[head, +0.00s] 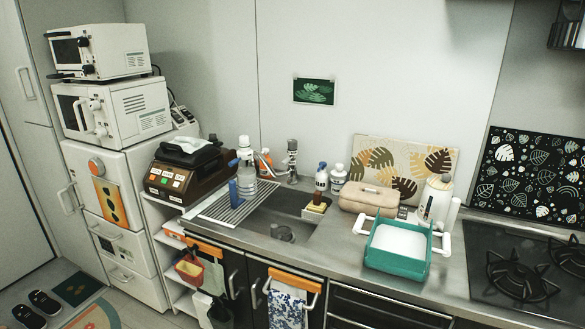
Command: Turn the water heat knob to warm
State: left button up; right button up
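A small upright grey faucet-like fixture (292,160) stands at the back edge of the sink (262,212), against the wall. I cannot pick out the water heat knob for certain at this size, nor read any warm or cold setting. Neither of my grippers shows in the head view.
Bottles (246,176) and a drying rack (238,203) crowd the sink's left side. A brown appliance (188,172) stands farther left. A teal tray (398,250), a beige case (368,197) and a black stove (520,275) lie right. A towel (286,303) hangs in front.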

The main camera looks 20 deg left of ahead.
aim_at(291, 144)
jog(key=j+u, duration=0.15)
jog(key=u, duration=0.2)
jog(key=i+j+u, duration=0.1)
jog(key=u, duration=0.25)
